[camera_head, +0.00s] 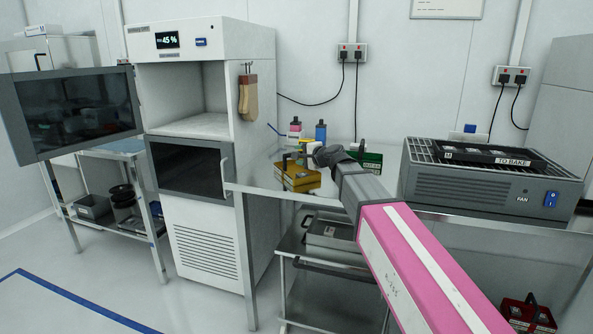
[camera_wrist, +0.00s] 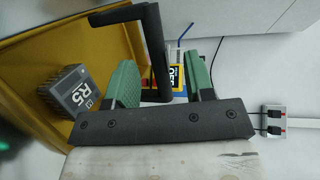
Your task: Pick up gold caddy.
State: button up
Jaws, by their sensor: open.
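The gold caddy (camera_head: 297,182) stands on the bench in the head view, just below the end of my arm. In the wrist view its yellow tray (camera_wrist: 50,50) fills the upper left and carries a black handle (camera_wrist: 155,50). My gripper (camera_head: 303,157) is at the caddy's top, and its green-padded fingers (camera_wrist: 163,75) are apart. In the wrist view a post of the handle appears between the fingers, closer to the left one; contact cannot be told. A grey block marked R5 (camera_wrist: 83,97) sits in the tray.
A green caddy (camera_head: 367,163) stands close right of the gold one. Pink (camera_head: 295,126) and blue (camera_head: 320,131) bottles stand behind. A fan unit (camera_head: 480,185) holding a black tray is at right; a tall oven-like cabinet (camera_head: 215,130) is at left.

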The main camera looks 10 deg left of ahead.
aim_at(294, 172)
jog(key=x, duration=0.4)
jog(key=shift+w+d+f, duration=0.1)
jog(key=shift+w+d, duration=0.05)
jog(key=shift+w, duration=0.3)
jog(key=shift+w+a+f, duration=0.1)
jog(key=shift+w+a, duration=0.05)
jog(key=shift+a, duration=0.2)
grip_shut()
